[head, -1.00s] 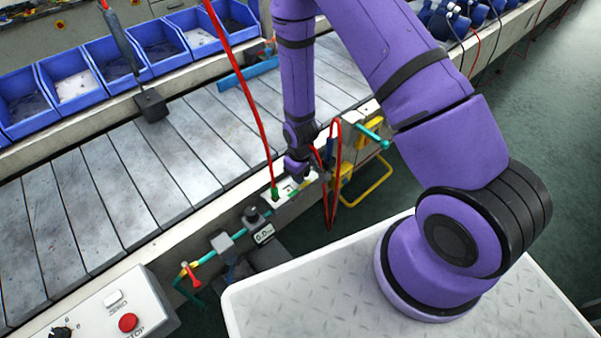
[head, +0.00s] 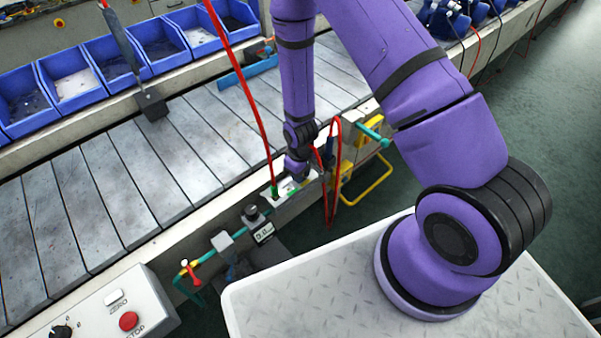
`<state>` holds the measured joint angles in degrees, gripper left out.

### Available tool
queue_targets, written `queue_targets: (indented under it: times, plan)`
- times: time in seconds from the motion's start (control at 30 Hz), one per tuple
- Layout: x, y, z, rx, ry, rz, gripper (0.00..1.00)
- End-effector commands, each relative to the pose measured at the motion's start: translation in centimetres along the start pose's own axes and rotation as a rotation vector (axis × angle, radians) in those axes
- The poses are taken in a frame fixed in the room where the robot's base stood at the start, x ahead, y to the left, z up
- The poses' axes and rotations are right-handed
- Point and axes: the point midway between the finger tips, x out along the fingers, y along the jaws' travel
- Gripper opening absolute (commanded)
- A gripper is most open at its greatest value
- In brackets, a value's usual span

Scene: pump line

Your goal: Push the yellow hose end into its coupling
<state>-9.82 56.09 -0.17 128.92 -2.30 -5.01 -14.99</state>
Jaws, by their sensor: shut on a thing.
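My gripper (head: 299,178) points down at the near edge of the conveyor, just above a pale coupling block (head: 281,196). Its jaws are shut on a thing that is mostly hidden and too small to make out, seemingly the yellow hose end. A red hose (head: 333,185) hangs in a loop just right of the gripper. In the block's left part, a green fitting (head: 274,191) sits at the foot of another red hose (head: 241,80). How deep the held end sits in its coupling cannot be told.
A small gauge with a lit display (head: 263,232) and a teal pipe (head: 207,257) lie left of the block. A yellow frame (head: 374,187) and a teal handle (head: 373,133) stand to the right. A control box (head: 100,305) is at lower left. Blue bins (head: 119,62) line the back.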

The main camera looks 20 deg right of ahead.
Motion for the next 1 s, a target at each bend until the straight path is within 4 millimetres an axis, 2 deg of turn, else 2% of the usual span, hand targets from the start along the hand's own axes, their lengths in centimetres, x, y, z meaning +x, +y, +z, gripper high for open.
queue_targets:
  times: [0.9,0.93,1.0]
  plan:
    - [0.31,0.01,-0.02,0.0,0.0,0.0,0.0]
    - [0.31,0.01,-0.02,0.0,0.0,0.0,0.28]
    - [0.31,0.01,-0.02,0.0,0.0,0.0,0.44]
